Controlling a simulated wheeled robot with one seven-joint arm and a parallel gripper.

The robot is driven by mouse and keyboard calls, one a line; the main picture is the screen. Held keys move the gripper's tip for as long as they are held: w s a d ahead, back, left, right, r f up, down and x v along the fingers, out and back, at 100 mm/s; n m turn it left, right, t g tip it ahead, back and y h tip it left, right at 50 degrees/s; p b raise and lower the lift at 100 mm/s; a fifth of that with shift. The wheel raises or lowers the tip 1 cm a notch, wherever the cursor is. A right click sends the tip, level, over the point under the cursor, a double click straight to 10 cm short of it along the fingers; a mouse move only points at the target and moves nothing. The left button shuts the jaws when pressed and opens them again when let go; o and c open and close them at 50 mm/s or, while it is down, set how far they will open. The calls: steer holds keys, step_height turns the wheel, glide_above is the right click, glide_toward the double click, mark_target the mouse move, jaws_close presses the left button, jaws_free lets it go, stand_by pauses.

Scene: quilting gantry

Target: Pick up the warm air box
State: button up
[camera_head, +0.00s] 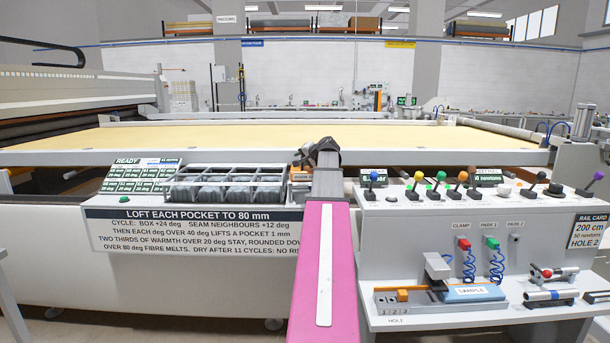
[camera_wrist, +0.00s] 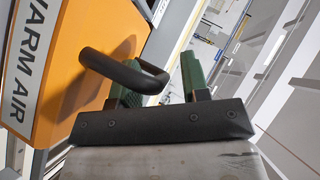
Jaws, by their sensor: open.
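The warm air box (camera_wrist: 70,85) is orange with a white label reading WARM AIR, and fills the left of the wrist view. Its dark bar handle (camera_wrist: 118,71) sticks out toward my gripper (camera_wrist: 162,78). My gripper is open, with a green-padded finger on each side. The bend of the handle overlaps the left finger and reaches into the gap; I cannot tell whether they touch. In the head view only a small orange part of the box (camera_head: 301,177) shows, the rest hidden behind my arm and gripper (camera_head: 322,152).
A wire rack of grey pockets (camera_head: 225,188) and a READY display panel (camera_head: 140,176) stand left of my arm. A grey control console (camera_head: 450,225) with coloured levers stands on the right. Behind lies a wide yellow quilting bed (camera_head: 250,135).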

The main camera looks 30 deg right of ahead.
jaws_close()
stand_by(0.3)
